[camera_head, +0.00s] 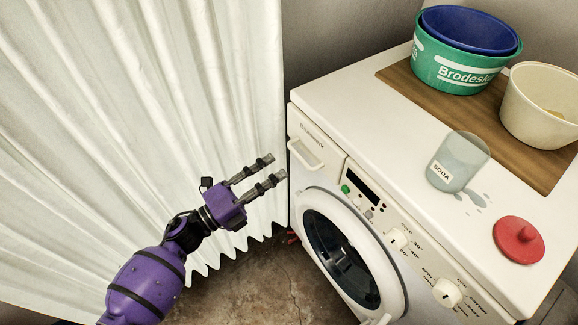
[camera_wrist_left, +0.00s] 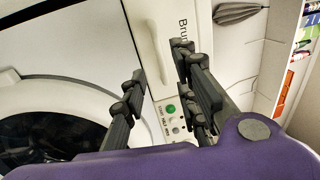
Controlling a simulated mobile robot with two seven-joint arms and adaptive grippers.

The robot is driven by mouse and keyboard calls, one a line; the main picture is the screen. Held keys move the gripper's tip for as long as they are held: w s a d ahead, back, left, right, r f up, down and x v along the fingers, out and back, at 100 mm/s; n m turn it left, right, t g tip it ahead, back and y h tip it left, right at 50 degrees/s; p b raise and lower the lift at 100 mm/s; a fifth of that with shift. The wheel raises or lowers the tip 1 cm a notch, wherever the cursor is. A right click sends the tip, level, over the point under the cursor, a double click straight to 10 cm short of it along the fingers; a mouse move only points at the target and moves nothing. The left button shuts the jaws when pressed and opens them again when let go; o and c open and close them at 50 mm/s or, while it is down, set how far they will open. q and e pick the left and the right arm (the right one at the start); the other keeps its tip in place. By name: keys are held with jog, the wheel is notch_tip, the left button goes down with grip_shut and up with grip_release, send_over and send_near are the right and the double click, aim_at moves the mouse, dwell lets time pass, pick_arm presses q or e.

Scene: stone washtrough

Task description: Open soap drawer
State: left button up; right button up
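The soap drawer (camera_head: 322,139) is the white panel at the upper left of the washing machine's front, and it looks shut. Its white bar handle (camera_head: 306,154) stands out from the panel. My left gripper (camera_head: 274,167) is open and empty, in front of the machine and left of the handle. In the left wrist view the drawer handle (camera_wrist_left: 157,45) shows beyond the fingertips, between the two fingers (camera_wrist_left: 159,72) in the picture. I see no contact with the handle. My right gripper is not in view.
The washing machine (camera_head: 380,115) has a round door (camera_head: 345,255) below the drawer. On its top are a board (camera_head: 432,101), green tub (camera_head: 450,68), cream tub (camera_head: 540,105), soda cup (camera_head: 458,162) and red lid (camera_head: 518,240). A white curtain (camera_head: 130,110) hangs at left.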

pick_arm(q)
jog(key=x, duration=0.6)
jog(key=shift+s, duration=0.1)
grip_shut()
